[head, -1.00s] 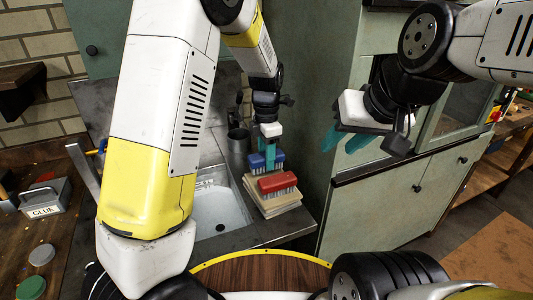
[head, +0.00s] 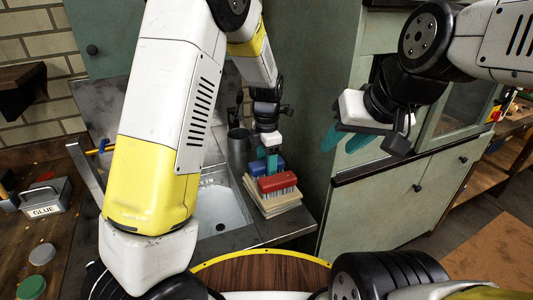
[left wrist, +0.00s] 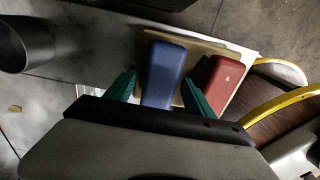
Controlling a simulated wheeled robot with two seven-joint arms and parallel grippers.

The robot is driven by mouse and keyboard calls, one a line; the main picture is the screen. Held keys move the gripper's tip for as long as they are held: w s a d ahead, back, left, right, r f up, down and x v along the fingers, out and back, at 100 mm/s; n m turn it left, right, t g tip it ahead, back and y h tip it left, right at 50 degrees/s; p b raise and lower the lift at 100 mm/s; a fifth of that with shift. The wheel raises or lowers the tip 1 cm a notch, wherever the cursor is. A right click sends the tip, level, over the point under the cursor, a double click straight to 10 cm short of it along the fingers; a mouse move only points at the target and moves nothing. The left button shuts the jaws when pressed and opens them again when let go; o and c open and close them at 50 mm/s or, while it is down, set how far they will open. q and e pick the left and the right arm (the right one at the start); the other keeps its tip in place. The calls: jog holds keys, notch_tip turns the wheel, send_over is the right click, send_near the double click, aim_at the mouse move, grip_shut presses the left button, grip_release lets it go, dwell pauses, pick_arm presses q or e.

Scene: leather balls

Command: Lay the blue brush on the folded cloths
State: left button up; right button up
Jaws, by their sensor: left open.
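The blue brush (head: 281,164) lies on the folded cloths (head: 278,208), behind the red brush (head: 277,183). My left gripper (head: 267,161) is over the blue brush with its teal fingers apart. In the left wrist view, the blue brush (left wrist: 163,72) sits between the two open fingers (left wrist: 160,92), with the red brush (left wrist: 223,82) to the right. The cloths (left wrist: 203,46) show under both brushes. The blue brush's bristles are mostly hidden. My right gripper (head: 345,141) is open and empty, in front of the green cabinet.
The cloths lie on the counter right of the sink (head: 220,212). A metal cup (head: 239,147) stands behind, left of my left gripper. The tall green cabinet (head: 310,110) is close on the right. A glue box (head: 45,197) stands far left.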

aim_at(266, 162)
pick_arm(q)
jog(key=s+a+r+m+t+h, duration=0.1)
jog(key=s+a+r+m, duration=0.1)
jog(key=r, duration=0.6)
jog(key=s+a+r+m+h, duration=0.1)
jog(key=s+a+r+m, duration=0.15)
jog(key=r, duration=0.65)
jog(key=s+a+r+m+t, duration=0.2)
jog(key=s+a+m, duration=0.3)
jog(key=s+m, duration=0.3)
jog(key=s+a+r+m+t, duration=0.2)
jog(key=s+a+m+t, duration=0.1)
jog(key=s+m, duration=0.5)
jog(key=shift+s+a+r+m, duration=0.2)
jog(key=shift+s+a+m, duration=0.15)
jog(key=shift+a+m, duration=0.7)
